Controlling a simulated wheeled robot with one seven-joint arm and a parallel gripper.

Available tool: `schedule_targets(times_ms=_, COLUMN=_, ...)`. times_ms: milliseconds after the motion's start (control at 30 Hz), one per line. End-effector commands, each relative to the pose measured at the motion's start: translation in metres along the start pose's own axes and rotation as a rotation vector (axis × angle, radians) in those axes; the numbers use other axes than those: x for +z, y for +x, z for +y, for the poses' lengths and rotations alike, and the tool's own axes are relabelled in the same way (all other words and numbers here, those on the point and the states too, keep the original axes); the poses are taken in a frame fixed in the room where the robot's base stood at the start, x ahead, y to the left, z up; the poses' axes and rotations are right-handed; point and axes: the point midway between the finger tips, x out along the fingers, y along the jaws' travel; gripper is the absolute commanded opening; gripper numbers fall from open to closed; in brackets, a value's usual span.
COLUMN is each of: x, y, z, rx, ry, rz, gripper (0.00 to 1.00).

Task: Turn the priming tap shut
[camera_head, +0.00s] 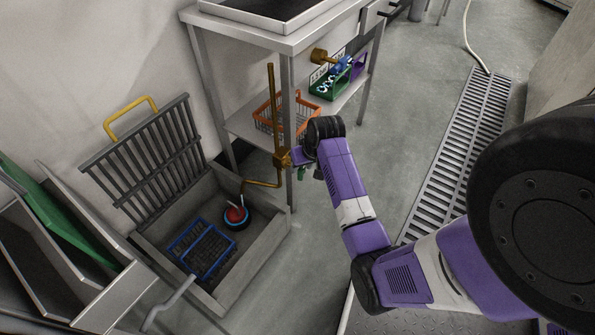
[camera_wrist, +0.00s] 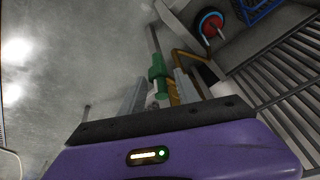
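The priming tap is a brass valve (camera_head: 283,158) on an upright brass pipe (camera_head: 271,105) by the bench leg. Its green handle (camera_head: 301,174) shows just below my gripper's end. In the wrist view the green handle (camera_wrist: 157,68) stands beyond and between the grey fingers, with brass pipework (camera_wrist: 174,88) beside it. My gripper (camera_head: 303,162) is at the tap; its fingers also show in the wrist view (camera_wrist: 158,84). They look apart, with a gap around the handle. Whether a finger touches the handle is not clear. The wrist partly hides the tap in the head view.
A pit with a raised grating lid (camera_head: 150,140) lies left of the tap, holding a red-and-blue round part (camera_head: 236,216) and a blue basket (camera_head: 200,248). The bench's lower shelf carries an orange basket (camera_head: 272,115) and a green crate (camera_head: 330,84). Open floor and a drain grate (camera_head: 455,155) lie right.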

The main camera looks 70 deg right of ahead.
Motion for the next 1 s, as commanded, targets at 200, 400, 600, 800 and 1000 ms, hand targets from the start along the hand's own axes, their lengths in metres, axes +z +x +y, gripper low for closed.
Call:
schedule_targets(times_ms=200, x=0.001, y=0.037, z=0.001, rx=0.001, ry=0.001, rz=0.000, gripper=0.39)
schedule_targets(times_ms=400, x=0.001, y=0.051, z=0.001, rx=0.001, ry=0.001, rz=0.001, gripper=0.39)
schedule_targets(times_ms=600, x=0.000, y=0.052, z=0.000, rx=0.001, ry=0.001, rz=0.000, gripper=0.39)
schedule_targets(times_ms=800, x=0.000, y=0.052, z=0.000, rx=0.001, ry=0.001, rz=0.000, gripper=0.19)
schedule_targets(times_ms=1000, x=0.000, y=0.052, z=0.000, rx=0.001, ry=0.001, rz=0.000, gripper=0.00)
